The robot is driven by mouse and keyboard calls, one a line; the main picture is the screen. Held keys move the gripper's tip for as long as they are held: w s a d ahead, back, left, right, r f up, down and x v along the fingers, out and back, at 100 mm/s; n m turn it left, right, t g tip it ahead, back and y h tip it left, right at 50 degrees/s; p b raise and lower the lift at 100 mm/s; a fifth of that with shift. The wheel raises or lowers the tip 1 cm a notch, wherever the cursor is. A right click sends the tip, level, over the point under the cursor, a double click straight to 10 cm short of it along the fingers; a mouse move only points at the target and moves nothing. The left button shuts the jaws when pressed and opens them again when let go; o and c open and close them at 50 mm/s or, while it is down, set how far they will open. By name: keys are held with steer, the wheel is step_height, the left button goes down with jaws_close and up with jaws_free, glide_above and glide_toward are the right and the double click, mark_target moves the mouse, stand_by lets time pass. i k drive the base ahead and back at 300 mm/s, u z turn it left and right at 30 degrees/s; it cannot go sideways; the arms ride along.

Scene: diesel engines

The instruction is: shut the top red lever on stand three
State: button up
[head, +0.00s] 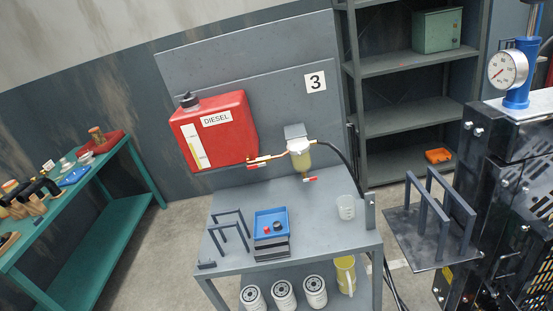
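Stand three is the grey bench with a back panel (285,105) that carries a white "3" sign (315,82). A red diesel tank (214,131) hangs on the panel. A brass fuel line runs right from the tank to a filter with a yellowish bowl (300,154). The top red lever (257,161) is on the valve by the tank and appears to lie roughly along the line, though it is small. A lower red lever (310,179) shows under the filter bowl, roughly sideways. My gripper is not in view, and nothing touches either lever.
On the bench top (318,232) are a blue tray (271,222), a dark frame (229,232) and a clear beaker (346,207). White filters and a yellow jug (345,274) sit below. A green bench (98,205) is left; black machinery (495,190) is right.

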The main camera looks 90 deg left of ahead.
mark_target(255, 166)
steer(key=u, duration=2.25)
